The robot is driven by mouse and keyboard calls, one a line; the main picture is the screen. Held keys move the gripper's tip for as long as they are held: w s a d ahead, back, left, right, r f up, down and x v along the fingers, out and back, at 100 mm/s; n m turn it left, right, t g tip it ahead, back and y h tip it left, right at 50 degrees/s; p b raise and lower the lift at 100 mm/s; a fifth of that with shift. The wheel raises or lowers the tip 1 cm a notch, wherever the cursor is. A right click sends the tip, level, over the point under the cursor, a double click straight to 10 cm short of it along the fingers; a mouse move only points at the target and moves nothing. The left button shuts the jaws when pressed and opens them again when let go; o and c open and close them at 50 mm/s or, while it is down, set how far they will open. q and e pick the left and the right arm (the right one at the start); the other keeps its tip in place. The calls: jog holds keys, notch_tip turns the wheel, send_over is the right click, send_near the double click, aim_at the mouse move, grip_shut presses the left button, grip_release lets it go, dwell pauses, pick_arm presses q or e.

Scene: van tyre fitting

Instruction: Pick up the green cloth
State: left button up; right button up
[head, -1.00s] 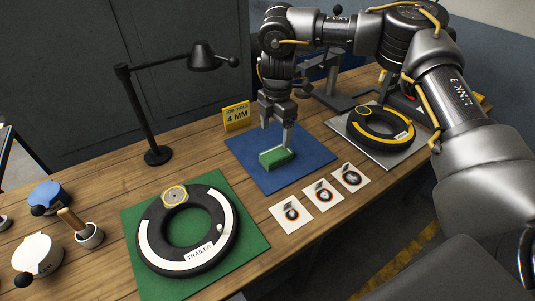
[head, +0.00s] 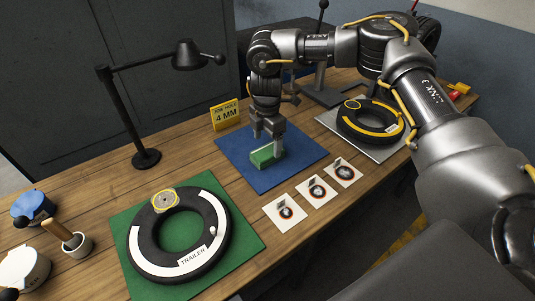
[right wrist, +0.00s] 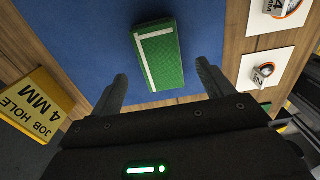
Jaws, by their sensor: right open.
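The green cloth (head: 264,157) is a folded block with a white stripe, lying on the blue mat (head: 302,152). In the right wrist view the cloth (right wrist: 162,58) lies just beyond and between the fingertips, with the blue mat (right wrist: 90,30) around it. My right gripper (head: 268,143) is open, just above the cloth and pointing down at it. Its two fingers also show in the right wrist view (right wrist: 162,80), apart and with nothing between them. My left gripper is not in view.
A yellow sign (head: 226,115) stands behind the mat. Picture cards (head: 317,189) lie in front. A TRAILER tyre (head: 143,231) on a green mat (head: 243,259) is at left, a yellow-marked tyre (head: 370,119) at right. A black lamp (head: 146,158) stands behind left.

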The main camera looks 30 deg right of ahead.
aim_at(267, 151)
notch_tip(267, 151, down, 4)
jog(key=shift+d+r+p, duration=0.1)
jog(key=shift+p, duration=0.4)
jog(key=shift+f, duration=0.35)
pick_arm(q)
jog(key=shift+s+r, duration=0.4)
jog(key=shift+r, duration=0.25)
pick_arm(e)
jog(key=c, duration=1.1)
jog(key=shift+o, duration=0.2)
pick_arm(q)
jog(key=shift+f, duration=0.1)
pick_arm(e)
jog(key=shift+r, duration=0.15)
